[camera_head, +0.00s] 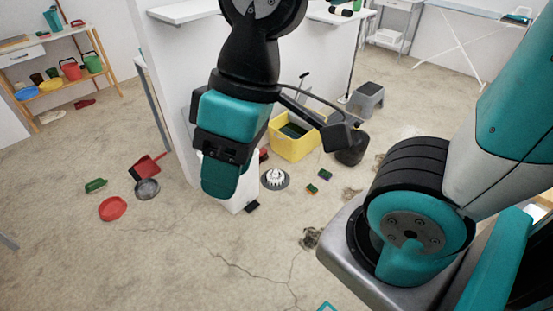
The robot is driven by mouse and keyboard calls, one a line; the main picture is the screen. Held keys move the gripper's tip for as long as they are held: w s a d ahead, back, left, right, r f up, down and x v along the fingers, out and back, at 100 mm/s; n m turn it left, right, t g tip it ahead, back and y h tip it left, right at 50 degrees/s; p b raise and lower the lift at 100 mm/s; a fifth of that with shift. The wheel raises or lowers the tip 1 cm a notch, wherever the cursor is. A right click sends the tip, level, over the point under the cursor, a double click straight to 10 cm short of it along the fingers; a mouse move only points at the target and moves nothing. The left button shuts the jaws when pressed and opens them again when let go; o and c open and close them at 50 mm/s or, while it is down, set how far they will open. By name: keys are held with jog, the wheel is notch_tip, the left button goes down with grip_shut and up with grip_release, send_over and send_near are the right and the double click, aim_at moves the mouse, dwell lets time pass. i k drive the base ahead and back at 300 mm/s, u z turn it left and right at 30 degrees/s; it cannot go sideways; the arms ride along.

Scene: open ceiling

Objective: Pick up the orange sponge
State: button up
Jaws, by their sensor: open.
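Two small sponge-like blocks lie on the floor right of the middle. The nearer block (311,188) and the farther block (325,174) both show green with some orange or brown. They are too small for me to tell which is the orange sponge.
A red dish (113,208) lies at left. The front floor is largely clear.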

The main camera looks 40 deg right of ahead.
aim_at(310, 188)
jog(key=i, duration=1.6)
jog(key=z, duration=2.85)
jog(key=i, duration=1.15)
jog(key=u, duration=2.25)
